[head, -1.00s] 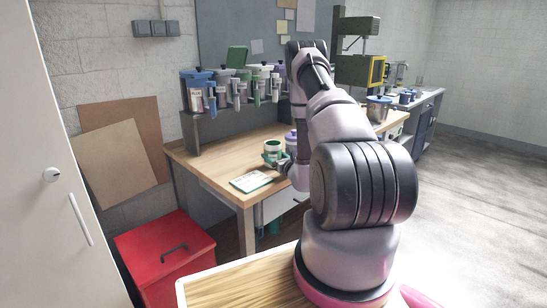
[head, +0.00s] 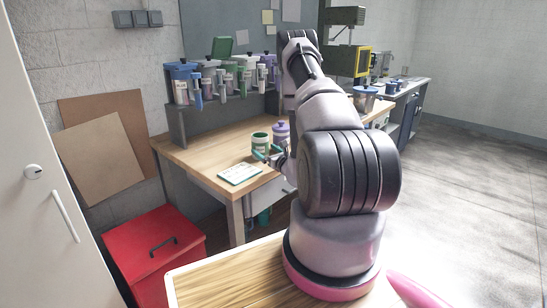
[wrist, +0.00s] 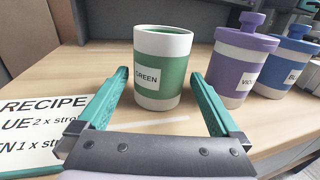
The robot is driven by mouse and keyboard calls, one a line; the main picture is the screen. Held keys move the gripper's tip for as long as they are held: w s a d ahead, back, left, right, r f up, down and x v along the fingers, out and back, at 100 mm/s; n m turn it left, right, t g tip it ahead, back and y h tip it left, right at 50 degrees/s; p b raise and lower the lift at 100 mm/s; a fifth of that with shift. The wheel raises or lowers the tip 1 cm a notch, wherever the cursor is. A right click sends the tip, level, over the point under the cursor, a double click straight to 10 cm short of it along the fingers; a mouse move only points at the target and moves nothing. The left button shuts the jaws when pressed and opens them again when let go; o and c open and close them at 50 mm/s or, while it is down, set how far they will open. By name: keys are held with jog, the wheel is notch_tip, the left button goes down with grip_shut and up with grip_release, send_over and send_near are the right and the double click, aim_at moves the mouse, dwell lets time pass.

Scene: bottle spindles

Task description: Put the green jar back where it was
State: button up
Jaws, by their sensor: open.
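The green jar (wrist: 160,70) stands upright on the workbench in the wrist view, white with a green band and a label reading GREEN. Its top is open with no lid on it. It also shows in the head view (head: 260,144). My gripper (wrist: 160,85) is open, with its teal fingers spread left and right just in front of the jar; no contact shows. In the head view my gripper (head: 272,155) is small and low beside the jar. A rack (head: 215,117) with several lidded dispensers stands at the back of the bench, with a green raised lid (head: 222,46) above it.
A purple jar (wrist: 240,65) labelled VIO and a blue jar (wrist: 288,65) stand lidded, close to the right of the green jar. A recipe card (wrist: 25,130) lies at left on the bench (head: 190,155). A red box (head: 155,255) stands on the floor.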

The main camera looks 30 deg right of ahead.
jog(key=s, duration=0.6)
jog(key=shift+s+d, duration=0.35)
jog(key=shift+s, duration=0.05)
jog(key=a+r+n+g+y, duration=0.4)
jog(key=a+r+n+y, duration=0.6)
jog(key=a+r, duration=0.55)
jog(key=s+a+r+n+g+y, duration=0.4)
jog(key=s+a+r+n+g, duration=0.4)
jog(key=a+r, duration=0.15)
jog(key=s+a+r+n+g+h, duration=0.1)
jog(key=s+r+n+g+h, duration=0.25)
jog(key=s, duration=0.35)
jog(key=s+a+r+n+g+h, duration=0.1)
jog(key=s+r+n+g+h, duration=0.15)
jog(key=s+n, duration=0.35)
jog(key=s+d+r+n+t+h, duration=0.3)
jog(key=s+d+r+t+h, duration=0.2)
jog(key=d+r+t+h, duration=0.2)
jog(key=shift+d+h, duration=0.3)
jog(key=shift+d, duration=0.15)
